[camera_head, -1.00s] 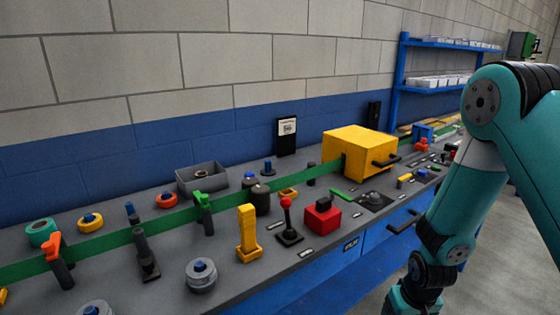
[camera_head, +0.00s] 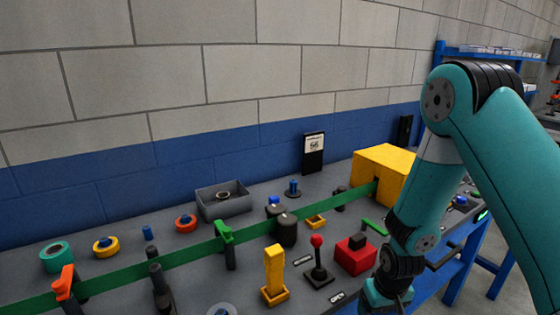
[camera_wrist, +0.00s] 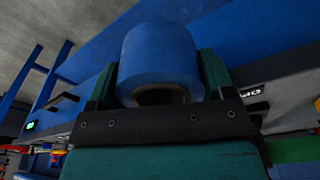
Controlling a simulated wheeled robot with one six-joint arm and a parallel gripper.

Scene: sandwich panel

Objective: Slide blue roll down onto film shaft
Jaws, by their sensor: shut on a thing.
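The blue roll (camera_wrist: 158,58) is in the wrist view, held between the two dark green fingers of my gripper (camera_wrist: 157,78). Its dark hollow core shows at the lower end. The roll does not show in the head view, where the arm's end runs out of the picture at the bottom. I cannot tell for sure which part is the film shaft. A grey round base with a blue centre pin (camera_head: 222,310) is cut off at the bottom edge, and a short blue-topped post (camera_head: 294,188) stands near the wall. The roll appears apart from both.
A green film band (camera_head: 190,239) crosses the bench towards a yellow box (camera_head: 382,172). Orange (camera_head: 64,283) and green (camera_head: 223,232) clamps, a yellow post (camera_head: 274,272), a red-knobbed lever (camera_head: 317,258) and a red block (camera_head: 355,254) stand along it. A grey bin (camera_head: 223,203) is behind.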

